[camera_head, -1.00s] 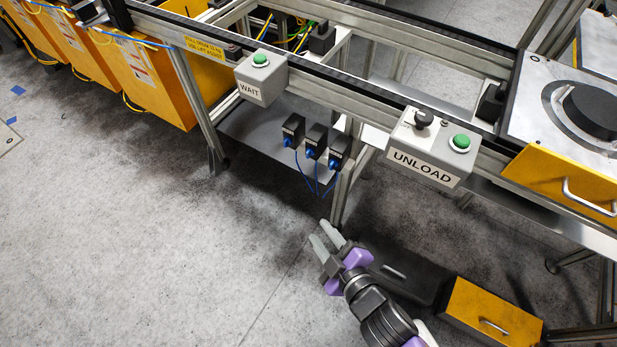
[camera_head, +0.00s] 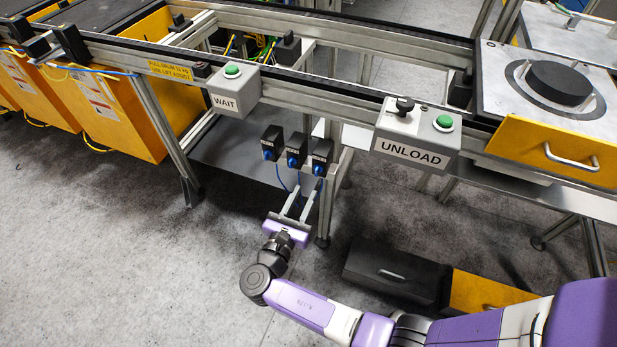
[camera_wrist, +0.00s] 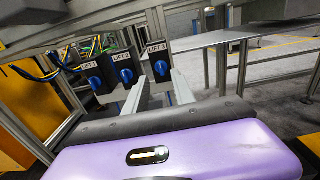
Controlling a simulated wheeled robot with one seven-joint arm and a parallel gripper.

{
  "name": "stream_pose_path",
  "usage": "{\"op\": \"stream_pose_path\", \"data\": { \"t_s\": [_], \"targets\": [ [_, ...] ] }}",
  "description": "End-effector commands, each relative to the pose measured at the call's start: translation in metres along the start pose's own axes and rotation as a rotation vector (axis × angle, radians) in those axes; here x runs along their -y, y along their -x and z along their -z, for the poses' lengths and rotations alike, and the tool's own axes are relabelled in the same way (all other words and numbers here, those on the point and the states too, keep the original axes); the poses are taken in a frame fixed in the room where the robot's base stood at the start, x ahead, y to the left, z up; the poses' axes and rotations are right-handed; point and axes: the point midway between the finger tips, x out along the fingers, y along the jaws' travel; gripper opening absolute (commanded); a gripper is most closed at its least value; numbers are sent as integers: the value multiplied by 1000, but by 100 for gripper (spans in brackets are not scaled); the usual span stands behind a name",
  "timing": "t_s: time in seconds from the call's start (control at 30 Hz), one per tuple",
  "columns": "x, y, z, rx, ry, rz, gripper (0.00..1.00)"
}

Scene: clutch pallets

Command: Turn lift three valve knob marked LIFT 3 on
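Three black valve boxes with blue knobs hang in a row under the conveyor frame. In the wrist view they are marked LIFT 1, LIFT 2 and LIFT 3 from left to right. The LIFT 3 knob (camera_wrist: 161,68) is the rightmost; it also shows in the head view (camera_head: 319,169). The LIFT 2 knob (camera_wrist: 126,76) and LIFT 1 knob (camera_wrist: 95,83) are left of it. My gripper (camera_head: 306,194) is open and empty, below and in front of the valves. In the wrist view its fingers (camera_wrist: 158,84) point toward the LIFT 3 valve, one to each side of the knob, apparently short of it.
The WAIT box (camera_head: 233,90) and UNLOAD box (camera_head: 417,138) with green buttons sit on the rail above. Blue hoses (camera_head: 281,178) hang below the valves. A frame leg (camera_head: 327,210) stands right of my gripper. A black drawer box (camera_head: 390,274) lies on the floor.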

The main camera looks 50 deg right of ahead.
Motion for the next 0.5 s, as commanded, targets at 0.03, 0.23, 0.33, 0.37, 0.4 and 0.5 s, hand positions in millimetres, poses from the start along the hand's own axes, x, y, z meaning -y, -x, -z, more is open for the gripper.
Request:
{"op": "stream_pose_path", "data": {
  "t_s": [0.03,0.23,0.33,0.37,0.4,0.5],
  "targets": [
    [1,-6,0,0,1,4,31],
    [0,-35,1,-2,-2,4,31],
    [0,-50,1,-2,-2,2,31],
    [0,-54,1,-2,-3,2,31],
    [0,-59,1,-3,-2,2,31],
    [0,-68,1,-3,-2,2,31]
  ]
}}
